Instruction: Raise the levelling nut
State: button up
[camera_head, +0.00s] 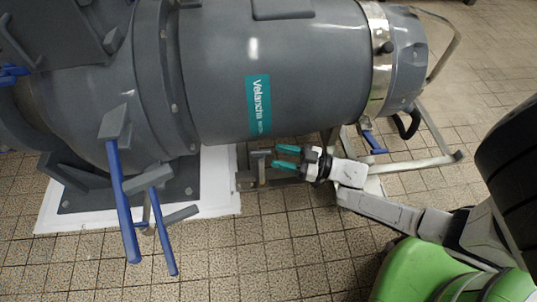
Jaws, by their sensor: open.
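My gripper (276,157), with two teal fingers, is open below the large grey pump body. Its fingertips point left at a small grey metal bracket (260,166) with an upright part, beside the edge of the white base. The levelling nut itself is too small to make out; it may be at this bracket. I cannot tell whether the fingers touch anything there, and I see nothing held between them.
The grey cylinder (290,60) with a teal label overhangs my gripper closely. Blue handles (125,205) stand at the left over a white plinth (215,185). A metal frame (425,160) with a blue lever (374,143) lies right. The tiled floor in front is clear.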

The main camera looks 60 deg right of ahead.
aim_at(268, 154)
jog(key=shift+b+x, duration=0.45)
jog(key=shift+x, duration=1.8)
